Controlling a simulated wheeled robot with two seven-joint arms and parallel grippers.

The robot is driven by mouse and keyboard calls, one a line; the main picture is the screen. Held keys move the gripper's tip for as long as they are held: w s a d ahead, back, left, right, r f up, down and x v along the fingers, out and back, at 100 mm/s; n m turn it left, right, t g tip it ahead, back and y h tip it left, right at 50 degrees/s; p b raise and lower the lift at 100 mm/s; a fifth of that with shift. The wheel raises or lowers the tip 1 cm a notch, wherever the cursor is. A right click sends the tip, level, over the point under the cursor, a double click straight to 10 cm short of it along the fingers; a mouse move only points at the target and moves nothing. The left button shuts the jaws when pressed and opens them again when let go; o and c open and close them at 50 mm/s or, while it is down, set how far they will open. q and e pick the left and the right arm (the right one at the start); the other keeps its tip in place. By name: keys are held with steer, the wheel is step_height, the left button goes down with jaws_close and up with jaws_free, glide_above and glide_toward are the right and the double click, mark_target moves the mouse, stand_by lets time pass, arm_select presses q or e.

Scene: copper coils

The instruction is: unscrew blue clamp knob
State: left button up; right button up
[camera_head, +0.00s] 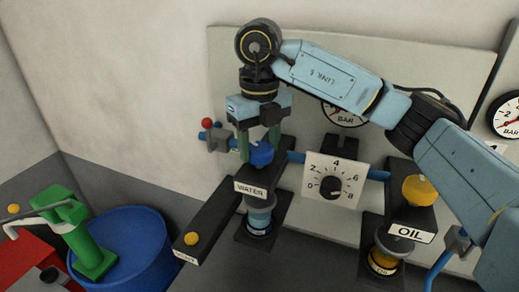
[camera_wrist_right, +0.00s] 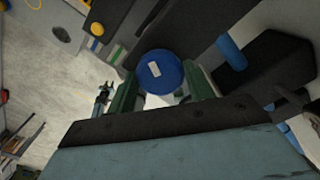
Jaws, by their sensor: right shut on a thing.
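The blue clamp knob (camera_head: 261,154) sits on top of the black clamp arm above the WATER label (camera_head: 250,190). In the right wrist view the round blue knob (camera_wrist_right: 161,76) shows from above with a small pale mark on it. My right gripper (camera_head: 259,148) points down, with one green finger on each side of the knob. In the wrist view its fingers (camera_wrist_right: 160,88) flank the knob and it is shut on it. My left gripper is not in view.
A yellow knob (camera_head: 419,190) tops the OIL clamp (camera_head: 411,233) at the right. A dial plate (camera_head: 335,181) stands between the clamps, with a blue pipe behind. A blue tub (camera_head: 122,248), a green pump (camera_head: 78,236) and a red box (camera_head: 24,262) are at lower left.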

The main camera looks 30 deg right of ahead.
steer(key=n+b, duration=0.1)
steer(key=n, duration=0.3)
steer(key=shift+n+b, duration=0.3)
steer(key=shift+b, duration=0.05)
steer(key=n+b, duration=0.1)
steer(key=n, duration=0.4)
steer(key=shift+n, duration=0.3)
steer(key=n+b, duration=0.1)
steer(key=n, duration=0.9)
steer(key=shift+r, duration=0.1)
steer(key=n, duration=0.5)
steer(key=shift+b, duration=0.35)
steer(key=n, duration=0.5)
steer(key=shift+n, duration=0.4)
steer(key=n, duration=1)
steer(key=shift+n, duration=0.3)
